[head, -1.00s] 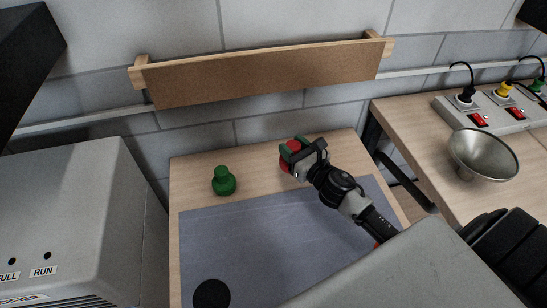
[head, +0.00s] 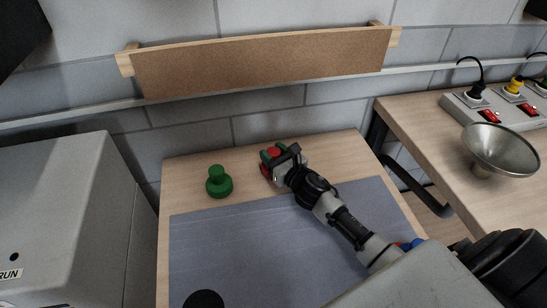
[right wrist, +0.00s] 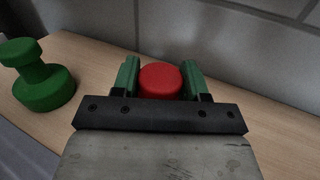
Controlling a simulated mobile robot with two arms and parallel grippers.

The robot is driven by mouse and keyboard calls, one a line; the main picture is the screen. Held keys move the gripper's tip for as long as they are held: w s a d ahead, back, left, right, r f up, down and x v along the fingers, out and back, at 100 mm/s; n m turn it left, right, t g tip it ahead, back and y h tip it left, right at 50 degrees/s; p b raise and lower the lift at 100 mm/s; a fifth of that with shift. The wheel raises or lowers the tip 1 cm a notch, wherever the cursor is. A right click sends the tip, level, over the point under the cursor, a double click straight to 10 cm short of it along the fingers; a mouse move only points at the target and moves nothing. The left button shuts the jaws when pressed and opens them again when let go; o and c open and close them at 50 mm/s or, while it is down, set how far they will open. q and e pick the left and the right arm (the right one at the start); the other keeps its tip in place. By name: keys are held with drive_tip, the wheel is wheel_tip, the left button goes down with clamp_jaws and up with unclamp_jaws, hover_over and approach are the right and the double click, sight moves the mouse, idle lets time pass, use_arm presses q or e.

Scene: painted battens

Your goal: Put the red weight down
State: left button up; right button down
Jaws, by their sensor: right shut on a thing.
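The red weight (head: 274,153) is between the fingers of my right gripper (head: 272,160), over the bare wood strip at the back of the table (head: 190,172). In the right wrist view the red weight (right wrist: 160,80) shows its round top, with a green finger on each side of it. The right gripper (right wrist: 160,82) is shut on it. The weight's underside is hidden, so I cannot tell whether it touches the wood. My left gripper is not in view.
A green weight (head: 218,182) stands upright on the wood left of my right gripper. A grey-blue mat (head: 260,240) with a black disc (head: 204,300) covers the front. A metal funnel (head: 500,150) and power strip (head: 497,112) are at right.

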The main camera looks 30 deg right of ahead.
drive_tip(key=shift+r, duration=0.25)
drive_tip(key=shift+f, duration=0.15)
drive_tip(key=c, duration=0.6)
unclamp_jaws()
drive_tip(key=shift+s+f, duration=0.1)
drive_tip(key=shift+s, duration=0.1)
drive_tip(key=s, duration=0.3)
drive_tip(key=s+d, duration=0.1)
drive_tip(key=s, duration=0.3)
drive_tip(key=s+b, duration=0.1)
drive_tip(key=s, duration=0.2)
drive_tip(key=shift+s+d, duration=0.2)
drive_tip(key=shift+d, duration=0.1)
drive_tip(key=shift+s, duration=0.65)
drive_tip(key=shift+d, duration=0.1)
drive_tip(key=shift+r, duration=0.2)
